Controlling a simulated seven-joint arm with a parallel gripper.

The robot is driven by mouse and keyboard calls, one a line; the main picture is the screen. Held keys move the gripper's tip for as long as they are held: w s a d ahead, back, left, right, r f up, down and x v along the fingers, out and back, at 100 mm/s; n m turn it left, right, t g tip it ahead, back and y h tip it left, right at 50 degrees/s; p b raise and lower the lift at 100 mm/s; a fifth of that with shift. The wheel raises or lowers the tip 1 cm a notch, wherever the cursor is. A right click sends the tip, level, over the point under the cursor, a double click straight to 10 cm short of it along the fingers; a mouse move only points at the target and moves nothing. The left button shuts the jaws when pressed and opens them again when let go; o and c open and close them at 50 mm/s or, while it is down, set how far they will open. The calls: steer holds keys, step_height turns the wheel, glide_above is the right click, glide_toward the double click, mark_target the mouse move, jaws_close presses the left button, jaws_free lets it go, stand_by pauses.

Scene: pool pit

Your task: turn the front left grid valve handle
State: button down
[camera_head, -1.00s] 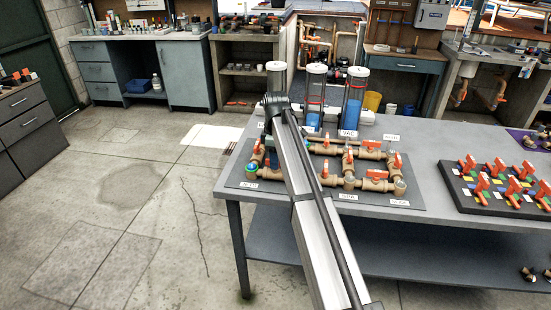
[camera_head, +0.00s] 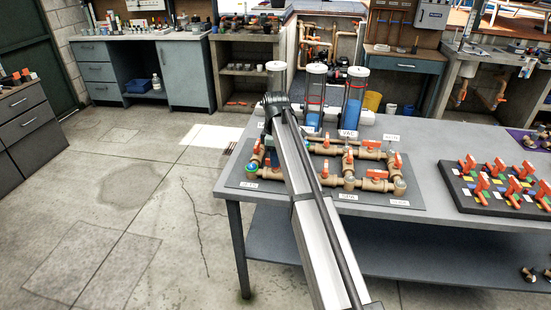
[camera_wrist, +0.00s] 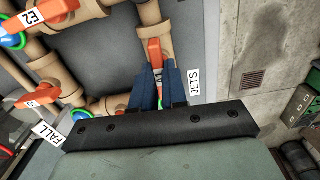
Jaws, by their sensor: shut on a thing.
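In the wrist view, an orange valve handle (camera_wrist: 155,47) sits on a tan pipe beside the JETS label (camera_wrist: 194,82). The two dark blue fingers of my gripper (camera_wrist: 158,70) are closed around its lower end. The valve belongs to the pipe grid on a dark board (camera_head: 415,206), which lies on the grey table. In the head view, an orange handle (camera_head: 256,147) shows at the grid's left side, next to my arm. My arm link hides part of the grid and my fingers there, so the handle's exact turn angle is hard to tell.
Other orange handles (camera_head: 397,161) stand on the same grid, close together. Clear cylinders (camera_head: 354,95) rise behind it. A second board with several orange handles (camera_head: 484,182) lies to the right. The floor (camera_head: 120,230) left of the table (camera_head: 440,150) is clear.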

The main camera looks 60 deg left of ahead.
steer(key=m, duration=0.4)
steer(key=shift+m, duration=0.3)
steer(key=m, duration=0.4)
steer(key=shift+m, duration=0.3)
steer(key=m, duration=0.4)
steer(key=shift+m, duration=2)
steer(key=c, duration=1.2)
jaws_free()
steer(key=shift+o, duration=0.2)
